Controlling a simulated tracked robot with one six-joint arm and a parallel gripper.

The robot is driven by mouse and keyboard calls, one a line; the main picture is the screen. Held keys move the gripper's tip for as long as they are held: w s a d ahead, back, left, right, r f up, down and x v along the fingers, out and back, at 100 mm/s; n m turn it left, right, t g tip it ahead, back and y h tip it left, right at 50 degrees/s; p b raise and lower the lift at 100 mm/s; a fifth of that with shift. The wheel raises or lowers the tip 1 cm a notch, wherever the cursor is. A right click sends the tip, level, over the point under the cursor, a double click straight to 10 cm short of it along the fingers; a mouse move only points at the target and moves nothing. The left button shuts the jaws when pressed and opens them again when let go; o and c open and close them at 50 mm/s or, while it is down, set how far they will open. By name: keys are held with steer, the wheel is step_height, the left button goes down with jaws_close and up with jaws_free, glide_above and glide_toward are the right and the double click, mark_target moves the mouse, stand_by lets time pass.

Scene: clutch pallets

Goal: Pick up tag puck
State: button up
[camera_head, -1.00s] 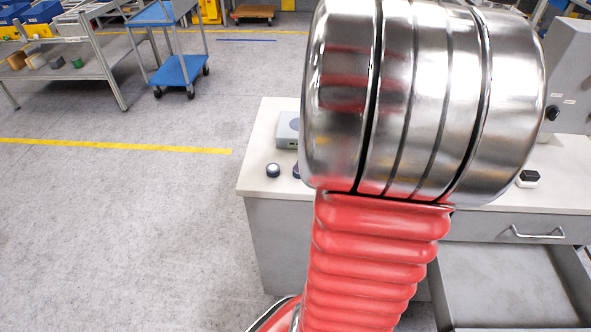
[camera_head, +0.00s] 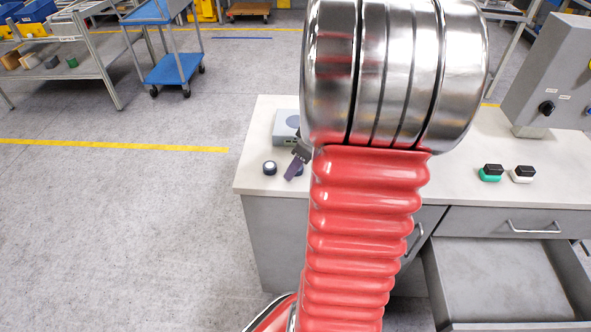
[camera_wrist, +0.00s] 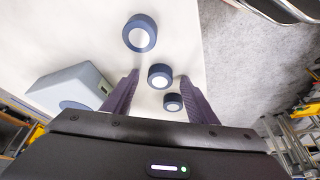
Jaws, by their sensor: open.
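Several dark blue pucks with pale round tops are on the white bench. In the wrist view one puck (camera_wrist: 139,33) is beyond the fingertips, a middle puck (camera_wrist: 160,76) appears between the fingertips, and a third puck (camera_wrist: 172,102) appears between the fingers, closer to the palm in the picture. My gripper (camera_wrist: 160,75) is open; I cannot tell whether it touches a puck. In the head view one puck (camera_head: 270,167) sits near the bench's left edge, left of my gripper (camera_head: 292,173). Another puck (camera_head: 298,169) is partly hidden by the finger. My arm hides more of the bench.
A grey-blue box (camera_head: 286,126) stands behind the pucks on the bench (camera_head: 258,135). A green-and-black block (camera_head: 491,173) and a white-and-black block (camera_head: 523,174) lie right of my arm. A control box (camera_head: 550,80) stands at the right. A drawer (camera_head: 505,285) is open below.

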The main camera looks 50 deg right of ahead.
steer(key=shift+c, duration=0.5)
steer(key=c, duration=1)
step_height(320, 180, up, 10)
stand_by(0.5)
